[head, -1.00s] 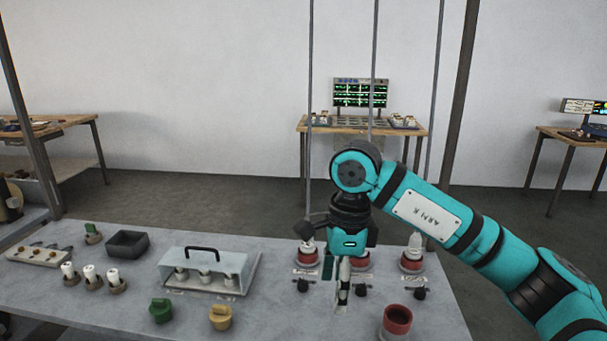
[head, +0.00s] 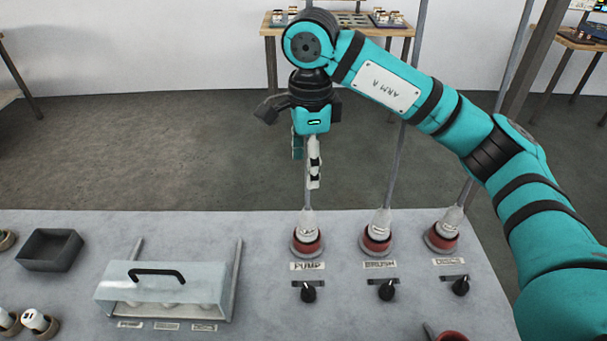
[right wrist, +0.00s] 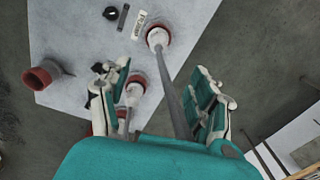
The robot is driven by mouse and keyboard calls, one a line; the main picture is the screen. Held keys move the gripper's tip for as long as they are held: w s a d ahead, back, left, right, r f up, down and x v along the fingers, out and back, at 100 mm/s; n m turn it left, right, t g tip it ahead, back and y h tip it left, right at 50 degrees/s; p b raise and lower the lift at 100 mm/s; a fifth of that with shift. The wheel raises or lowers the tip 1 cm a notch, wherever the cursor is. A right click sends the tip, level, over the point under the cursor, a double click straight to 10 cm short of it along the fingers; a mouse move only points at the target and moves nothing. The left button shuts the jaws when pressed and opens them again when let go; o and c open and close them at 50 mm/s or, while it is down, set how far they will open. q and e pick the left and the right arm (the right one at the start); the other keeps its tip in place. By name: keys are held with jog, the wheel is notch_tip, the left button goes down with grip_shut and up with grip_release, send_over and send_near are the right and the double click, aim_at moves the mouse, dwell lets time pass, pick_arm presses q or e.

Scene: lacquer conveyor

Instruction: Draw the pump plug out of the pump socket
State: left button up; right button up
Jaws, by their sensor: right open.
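The pump plug (head: 308,222) is a pale plug with a grey cable rising from its top. It stands upright in the red pump socket (head: 308,245), behind the PUMP label. My right gripper (head: 308,178) hangs above the plug, fingers down and apart from it. In the right wrist view the gripper (right wrist: 152,85) is open, with the cable running between its spread fingers. The pump plug (right wrist: 156,37) and its red socket rim (right wrist: 166,29) show beyond the fingertips there. My left gripper is not in view.
The brush plug (head: 380,222) and a third plug (head: 452,218) stand to the right, also with cables. Black knobs sit in front, including the pump knob (head: 308,292). A clear cover with a handle (head: 165,285), a dark tray (head: 50,250) and a red cup (head: 450,337) are nearby.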

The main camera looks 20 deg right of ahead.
send_over(309, 212)
notch_tip(309, 212, down, 4)
jog(key=shift+d+f+p, duration=0.1)
jog(key=shift+p, duration=0.3)
jog(key=f, duration=0.3)
jog(key=f+p, duration=0.1)
jog(key=f, duration=0.7)
jog(key=shift+w+f+p, duration=0.25)
jog(key=shift+w+p, duration=0.15)
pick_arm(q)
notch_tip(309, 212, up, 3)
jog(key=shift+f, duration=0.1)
pick_arm(e)
jog(key=shift+f, duration=0.4)
grip_shut()
jog(key=c, duration=0.8)
grip_release()
grip_shut()
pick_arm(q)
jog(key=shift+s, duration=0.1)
pick_arm(e)
jog(key=shift+r, duration=0.15)
